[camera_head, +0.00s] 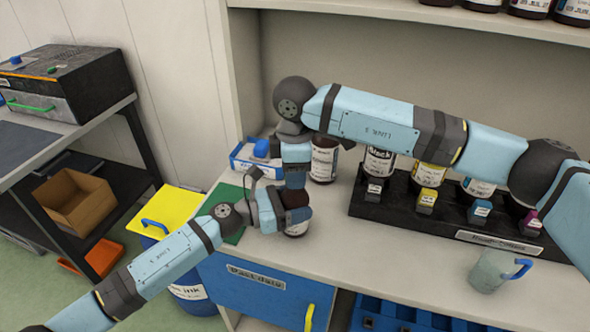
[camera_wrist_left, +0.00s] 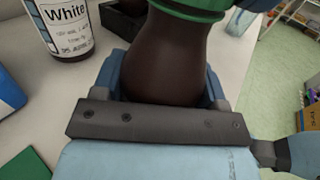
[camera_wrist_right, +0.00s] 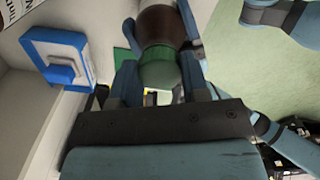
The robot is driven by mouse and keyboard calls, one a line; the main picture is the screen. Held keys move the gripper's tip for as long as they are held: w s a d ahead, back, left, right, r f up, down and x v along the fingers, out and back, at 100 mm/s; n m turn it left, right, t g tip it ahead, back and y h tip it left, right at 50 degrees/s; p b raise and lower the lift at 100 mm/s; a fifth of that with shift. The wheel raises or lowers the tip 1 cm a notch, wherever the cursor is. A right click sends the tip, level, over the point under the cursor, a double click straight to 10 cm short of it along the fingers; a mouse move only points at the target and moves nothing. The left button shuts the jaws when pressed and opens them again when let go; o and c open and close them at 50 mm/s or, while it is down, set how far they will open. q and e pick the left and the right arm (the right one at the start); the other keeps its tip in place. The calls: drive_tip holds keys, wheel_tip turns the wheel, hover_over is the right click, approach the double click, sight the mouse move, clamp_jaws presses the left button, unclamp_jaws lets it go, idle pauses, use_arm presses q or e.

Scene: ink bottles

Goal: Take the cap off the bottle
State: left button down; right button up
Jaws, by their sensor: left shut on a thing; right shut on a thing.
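A dark brown bottle (camera_head: 297,228) with a pale label stands upright near the counter's front edge. My left gripper (camera_head: 285,212) is shut around its body; the left wrist view shows the brown glass (camera_wrist_left: 175,60) between the fingers and a green band at the neck. My right gripper (camera_head: 295,178) comes down from above, shut on the green cap (camera_wrist_right: 160,70). The cap appears in line with and touching the bottle's top in the right wrist view; the thread is hidden. In the head view my right gripper hides the cap.
A bottle labelled White (camera_wrist_left: 62,25) stands close behind. A blue-and-white box (camera_head: 255,155) is at the back left, a green mat (camera_head: 232,198) at the left. A black rack (camera_head: 440,208) with several bottles and a grey mug (camera_head: 492,270) stand to the right.

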drive_tip(key=n, duration=1.3)
drive_tip(key=shift+r, duration=0.1)
drive_tip(key=n, duration=0.6)
drive_tip(key=shift+n, duration=0.4)
drive_tip(key=n, duration=1.2)
drive_tip(key=shift+n, duration=0.3)
drive_tip(key=n, duration=0.8)
drive_tip(key=shift+n, duration=0.3)
drive_tip(key=n, duration=1.3)
drive_tip(key=shift+r, duration=0.25)
drive_tip(key=shift+r, duration=0.9)
